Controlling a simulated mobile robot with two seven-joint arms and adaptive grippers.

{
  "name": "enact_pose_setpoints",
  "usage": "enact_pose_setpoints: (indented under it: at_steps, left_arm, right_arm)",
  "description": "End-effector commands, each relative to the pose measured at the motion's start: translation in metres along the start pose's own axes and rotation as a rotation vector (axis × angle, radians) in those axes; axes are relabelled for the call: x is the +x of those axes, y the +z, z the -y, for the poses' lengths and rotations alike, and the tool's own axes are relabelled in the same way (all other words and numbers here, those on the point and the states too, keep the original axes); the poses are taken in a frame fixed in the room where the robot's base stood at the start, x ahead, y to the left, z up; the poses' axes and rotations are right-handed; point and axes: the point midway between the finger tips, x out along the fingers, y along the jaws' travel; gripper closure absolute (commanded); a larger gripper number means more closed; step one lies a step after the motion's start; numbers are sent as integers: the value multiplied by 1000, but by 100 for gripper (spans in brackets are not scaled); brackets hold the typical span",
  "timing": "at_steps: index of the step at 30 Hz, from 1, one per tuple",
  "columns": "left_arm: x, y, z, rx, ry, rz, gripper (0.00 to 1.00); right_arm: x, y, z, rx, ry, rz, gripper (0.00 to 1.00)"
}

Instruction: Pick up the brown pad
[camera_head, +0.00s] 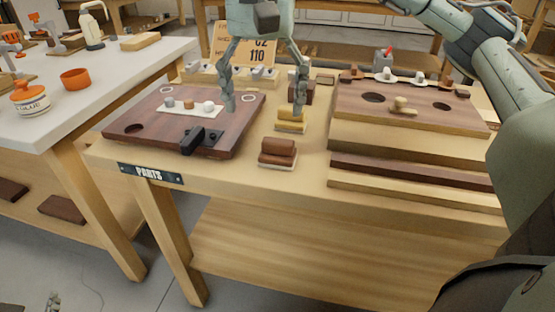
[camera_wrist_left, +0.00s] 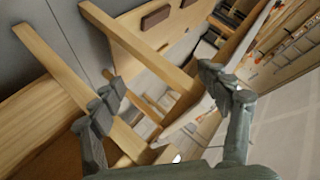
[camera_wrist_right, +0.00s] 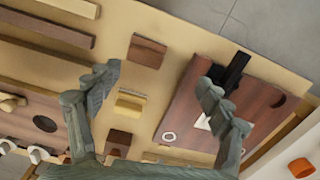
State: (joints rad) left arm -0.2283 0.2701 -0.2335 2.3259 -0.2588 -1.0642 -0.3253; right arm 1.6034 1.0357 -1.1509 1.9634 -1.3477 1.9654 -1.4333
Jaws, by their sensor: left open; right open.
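A brown pad (camera_head: 277,153) lies on the bench near its front edge. It also shows in the right wrist view (camera_wrist_right: 146,51), ahead of the fingers. A yellow pad (camera_head: 291,121) lies behind it, and a darker brown block (camera_wrist_right: 118,142) behind that, partly hidden by a finger in the head view. My right gripper (camera_head: 264,103) is open and empty, pointing down above the bench. My left gripper (camera_wrist_left: 155,95) is open and empty, low, away from the bench top.
A dark wooden board (camera_head: 150,105) with a black clamp (camera_head: 201,140) lies left of the pads. A stepped wooden stand (camera_head: 400,150) with knobs and holes is on the right. A white table (camera_head: 110,75) with an orange cup (camera_head: 75,79) stands at the left.

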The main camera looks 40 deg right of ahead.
Motion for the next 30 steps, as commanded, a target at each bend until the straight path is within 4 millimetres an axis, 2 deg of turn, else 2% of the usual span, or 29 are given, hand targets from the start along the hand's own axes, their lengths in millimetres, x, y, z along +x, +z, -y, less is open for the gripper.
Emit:
enact_pose_setpoints:
  at_steps: [1, 3, 6, 9, 12, 15, 30]
  left_arm:
    - [-12, 53, -25, -113, 73, 141, 23]
    - [-34, 109, -51, -246, 145, 316, 23]
    - [-69, 165, -79, -382, 208, 513, 23]
    - [-95, 196, -95, -462, 240, 640, 23]
    - [-109, 209, -101, -498, 251, 698, 23]
    - [-114, 211, -101, -506, 251, 710, 23]
    - [-115, 206, -99, -502, 248, 695, 23]
  right_arm:
    - [5, 0, -6, 27, 0, -4, 21]
    - [6, 0, -13, 63, 3, -10, 21]
    - [7, 0, -20, 102, 4, -18, 21]
    - [8, 0, -24, 127, 5, -22, 21]
    - [12, 0, -26, 138, 6, -24, 21]
    - [22, 0, -27, 140, 8, -24, 21]
    - [84, 2, -24, 139, 7, -24, 21]
